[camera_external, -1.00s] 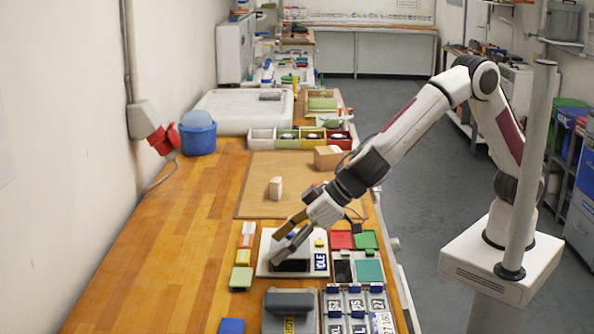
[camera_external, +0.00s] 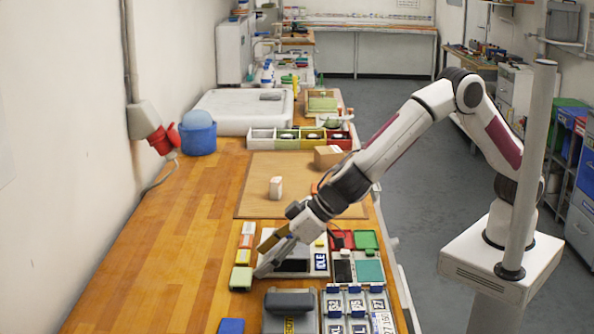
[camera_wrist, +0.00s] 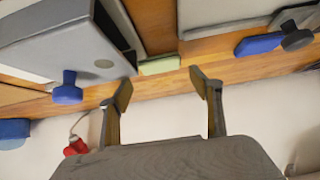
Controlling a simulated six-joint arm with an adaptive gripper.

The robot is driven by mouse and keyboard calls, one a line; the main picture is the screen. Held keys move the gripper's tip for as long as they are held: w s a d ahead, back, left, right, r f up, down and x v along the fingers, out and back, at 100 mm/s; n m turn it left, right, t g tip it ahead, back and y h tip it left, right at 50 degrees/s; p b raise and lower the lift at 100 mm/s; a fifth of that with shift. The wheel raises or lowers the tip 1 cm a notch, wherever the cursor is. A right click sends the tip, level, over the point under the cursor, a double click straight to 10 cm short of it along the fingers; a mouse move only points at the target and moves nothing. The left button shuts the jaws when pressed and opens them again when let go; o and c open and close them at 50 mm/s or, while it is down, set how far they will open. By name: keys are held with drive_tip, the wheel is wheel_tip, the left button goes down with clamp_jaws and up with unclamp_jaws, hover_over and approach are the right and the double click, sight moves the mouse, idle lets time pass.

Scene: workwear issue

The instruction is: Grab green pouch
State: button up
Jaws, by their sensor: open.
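A small light-green pouch (camera_external: 241,278) lies on the wooden bench, at the near end of a short row of small packs. It also shows in the wrist view (camera_wrist: 160,65), just beyond and between my fingertips. My gripper (camera_external: 266,257) is open and empty, above the left edge of the white panel and close to the pouch's upper right. In the wrist view my two fingers (camera_wrist: 163,90) stand wide apart. No contact with the pouch shows.
A yellow pack (camera_external: 243,257) and an orange-white pack (camera_external: 247,235) lie behind the pouch. A grey device (camera_external: 288,305) stands to its lower right. A blue block (camera_external: 231,326) lies nearer the front. The bench to the left is clear.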

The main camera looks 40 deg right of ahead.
sight(243, 276)
drive_tip(key=shift+x, duration=3)
drive_tip(key=c, duration=0.9)
